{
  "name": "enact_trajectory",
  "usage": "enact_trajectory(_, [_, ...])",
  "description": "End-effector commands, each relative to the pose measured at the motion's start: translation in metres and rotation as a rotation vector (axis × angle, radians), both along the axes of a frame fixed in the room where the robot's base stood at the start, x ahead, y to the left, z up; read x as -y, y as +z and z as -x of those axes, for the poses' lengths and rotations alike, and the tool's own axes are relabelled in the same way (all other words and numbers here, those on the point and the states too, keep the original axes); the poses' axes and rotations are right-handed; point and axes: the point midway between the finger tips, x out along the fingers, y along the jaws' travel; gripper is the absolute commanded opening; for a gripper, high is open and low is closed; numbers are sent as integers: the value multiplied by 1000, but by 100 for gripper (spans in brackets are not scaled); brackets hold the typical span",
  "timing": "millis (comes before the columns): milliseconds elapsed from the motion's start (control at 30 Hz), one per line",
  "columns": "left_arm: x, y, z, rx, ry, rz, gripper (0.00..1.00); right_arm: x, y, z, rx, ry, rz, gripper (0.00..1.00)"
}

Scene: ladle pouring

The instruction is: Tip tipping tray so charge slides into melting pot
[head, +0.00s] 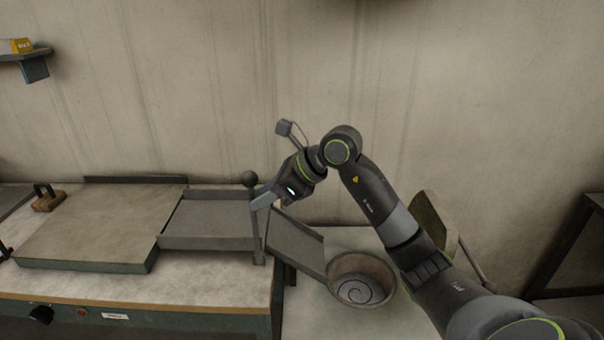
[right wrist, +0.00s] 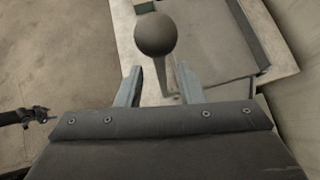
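The tipping tray (head: 210,222) is a grey, low-walled tray lying about level at the bench's right end. Its surface looks bare; I cannot make out a charge on it. A round dark ball knob (head: 249,178) on an upright stem stands at its right end. A grey chute (head: 297,243) slopes down to the melting pot (head: 385,272), a round bowl with a spiral inside. My right gripper (head: 259,198) is at the knob's stem. In the right wrist view, the fingers are apart, with the knob (right wrist: 163,34) and stem between or just beyond them. My left gripper is not recognisable.
A wide flat plate (head: 95,225) lies left of the tray on the bench. A small wooden block with a handle (head: 47,198) stands at the far left. A shelf with a yellow box (head: 21,46) is on the wall. A greenish upright panel (head: 434,222) stands behind my right arm.

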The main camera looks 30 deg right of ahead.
Motion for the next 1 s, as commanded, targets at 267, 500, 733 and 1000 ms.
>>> enact_trajectory(267, [0,-11,0,0,0,0,52,27,28,23,5,-3,4,34])
enact_trajectory(500, [0,-18,0,-1,0,0,52,46,50,41,3,-3,4,34])
enact_trajectory(733, [0,-23,0,-1,0,0,52,58,65,53,2,-1,1,34])
enact_trajectory(1000, [0,-24,0,-1,0,0,52,62,72,58,1,1,-1,34])
